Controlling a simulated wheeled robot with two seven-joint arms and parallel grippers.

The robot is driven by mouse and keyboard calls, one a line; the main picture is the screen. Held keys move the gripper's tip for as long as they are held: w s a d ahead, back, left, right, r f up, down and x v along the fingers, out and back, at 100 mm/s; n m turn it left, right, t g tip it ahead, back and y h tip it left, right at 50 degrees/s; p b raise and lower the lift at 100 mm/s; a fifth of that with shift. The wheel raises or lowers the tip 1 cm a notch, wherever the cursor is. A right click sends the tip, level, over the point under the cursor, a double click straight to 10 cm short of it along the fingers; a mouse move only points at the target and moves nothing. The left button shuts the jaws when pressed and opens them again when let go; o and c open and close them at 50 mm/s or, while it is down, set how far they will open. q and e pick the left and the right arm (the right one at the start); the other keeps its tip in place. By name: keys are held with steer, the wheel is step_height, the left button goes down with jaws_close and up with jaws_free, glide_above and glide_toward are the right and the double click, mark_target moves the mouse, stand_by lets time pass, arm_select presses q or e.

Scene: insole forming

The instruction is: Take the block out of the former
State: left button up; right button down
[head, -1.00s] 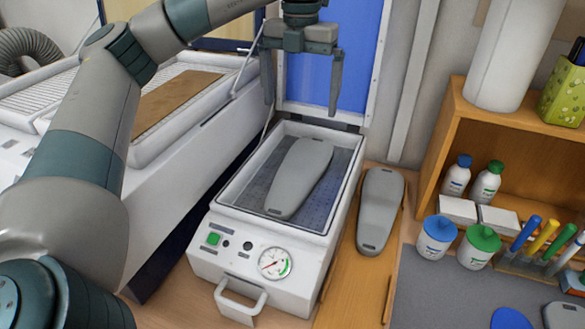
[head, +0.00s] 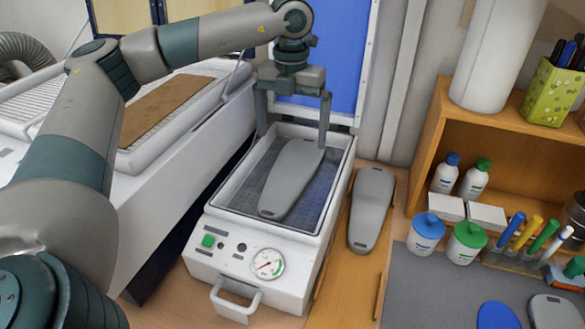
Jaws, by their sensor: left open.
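The former (head: 222,226) is a white box with a gauge, a green button and a front handle. Its blue lid (head: 330,60) stands open at the back. A grey sole-shaped block (head: 290,180) lies inside on the dark perforated bed. My left gripper (head: 292,142) is open, pointing down, with its fingers spread to either side of the block's far end. From this view I cannot tell whether they touch it. My right gripper is not in view.
A second grey block (head: 370,210) lies on the wooden surface right of the former. A wooden shelf (head: 432,125) with bottles, jars (head: 467,243) and markers stands at the right. A white heater bed (head: 190,150) with a brown sheet (head: 165,105) is at the left.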

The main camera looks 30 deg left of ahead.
mark_target(291, 170)
arm_select(q)
step_height(291, 170, down, 4)
steer(key=shift+r+p, duration=0.1)
steer(key=shift+p, duration=0.55)
steer(key=shift+f, duration=0.6)
steer(key=shift+f+p, duration=0.75)
steer(key=shift+p, duration=0.15)
step_height(291, 170, down, 3)
steer(key=shift+a+r+p, duration=0.1)
steer(key=shift+p, duration=0.6)
steer(key=shift+f, duration=0.45)
steer(key=shift+c, duration=0.3)
steer(key=c, duration=1.4)
steer(key=shift+r, duration=0.2)
